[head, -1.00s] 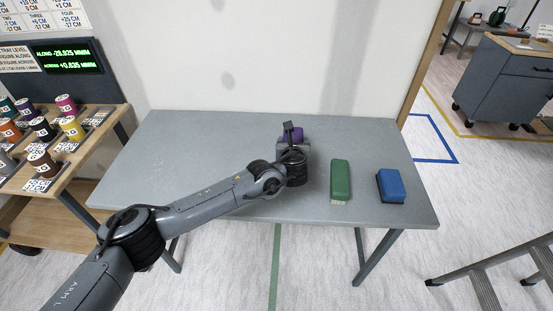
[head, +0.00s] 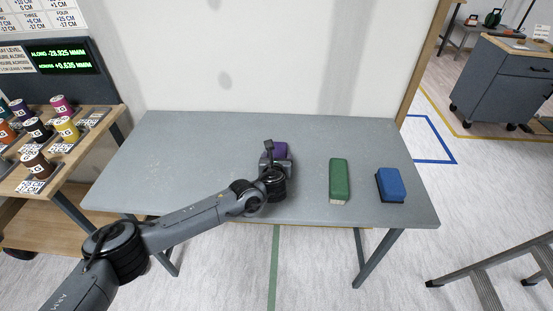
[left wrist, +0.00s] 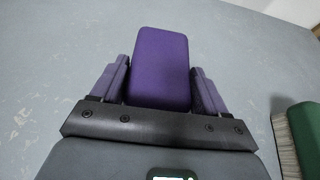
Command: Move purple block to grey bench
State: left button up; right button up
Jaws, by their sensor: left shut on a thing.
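The purple block (head: 280,148) is over the grey bench (head: 190,165), near the middle of its top, partly hidden behind my left gripper (head: 275,160). In the left wrist view the purple block (left wrist: 160,65) sits between the two fingers of my left gripper (left wrist: 160,85), which is shut on it. The grey bench top (left wrist: 50,75) shows around and behind the block. I cannot tell whether the block touches the bench top. My right gripper is not in view.
A green brush-like block (head: 340,178) and a blue block (head: 390,185) lie on the bench to the right. The bench's left part is clear. A wooden rack with several coloured spools (head: 61,105) stands at the left. A wall rises behind the bench.

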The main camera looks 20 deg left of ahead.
pick_arm(q)
jog(key=shift+f, duration=0.15)
jog(key=o, duration=1.1)
jog(key=shift+s+r, duration=0.3)
jog(key=shift+r, duration=0.1)
jog(key=p+v, duration=0.2)
jog(key=v, duration=0.9)
jog(key=shift+s, duration=0.15)
